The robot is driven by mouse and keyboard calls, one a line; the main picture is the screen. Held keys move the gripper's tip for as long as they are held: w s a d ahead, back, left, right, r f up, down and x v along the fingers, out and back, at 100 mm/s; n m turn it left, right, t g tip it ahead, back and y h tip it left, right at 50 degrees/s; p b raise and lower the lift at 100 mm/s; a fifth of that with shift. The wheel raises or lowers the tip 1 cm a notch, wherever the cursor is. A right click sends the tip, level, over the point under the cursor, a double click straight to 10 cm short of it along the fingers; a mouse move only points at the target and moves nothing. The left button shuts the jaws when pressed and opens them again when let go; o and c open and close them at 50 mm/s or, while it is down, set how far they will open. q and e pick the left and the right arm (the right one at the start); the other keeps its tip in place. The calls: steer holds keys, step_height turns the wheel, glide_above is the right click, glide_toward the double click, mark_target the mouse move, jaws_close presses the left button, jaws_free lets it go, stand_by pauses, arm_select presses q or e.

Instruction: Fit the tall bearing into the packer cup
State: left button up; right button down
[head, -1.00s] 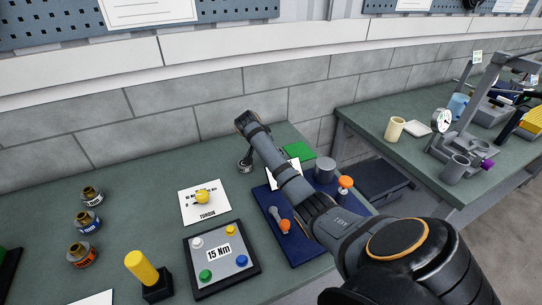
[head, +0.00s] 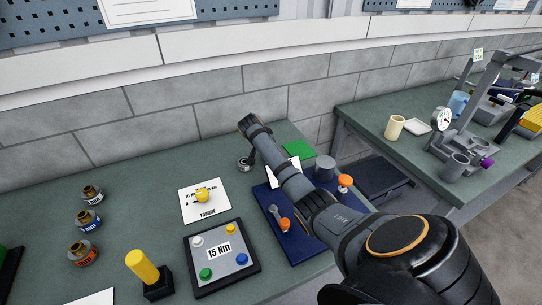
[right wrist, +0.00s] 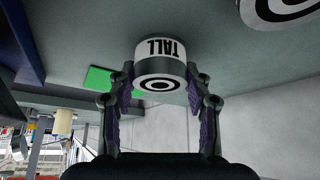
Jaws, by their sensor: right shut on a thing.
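The tall bearing (right wrist: 160,62) is a short cylinder with a white band reading TALL and a ringed end face. In the right wrist view it sits between the two fingers of my right gripper (right wrist: 160,98), which is shut on it. In the head view the bearing (head: 244,165) shows small and dark at the far end of my right arm, behind the torque card; whether it touches the bench is unclear. A grey cylinder (head: 325,168) stands on the blue mat (head: 297,245); I cannot tell whether it is the packer cup. My left gripper is out of view.
Orange knobs (head: 345,181) stand on the mat, partly behind my arm. A green pad (head: 299,149) lies behind it. The torque card (head: 205,212), a 15 Nm button panel (head: 212,282), a yellow post (head: 141,266) and brass-topped pots (head: 88,219) lie left.

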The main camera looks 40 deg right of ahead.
steer(key=shift+r, duration=0.15)
steer(key=shift+w+r, duration=0.1)
steer(key=shift+r, duration=0.15)
step_height(320, 180, up, 3)
steer(key=shift+a+f+b, duration=0.15)
steer(key=shift+f+b, duration=0.05)
steer(key=shift+b, duration=0.6)
steer(key=s+a+r+p, duration=0.5)
steer(key=a+r, duration=0.4)
steer(key=a, duration=0.3)
steer(key=shift+s+a+r, duration=0.25)
steer(key=shift+s+r, duration=0.1)
steer(key=shift+s, duration=0.1)
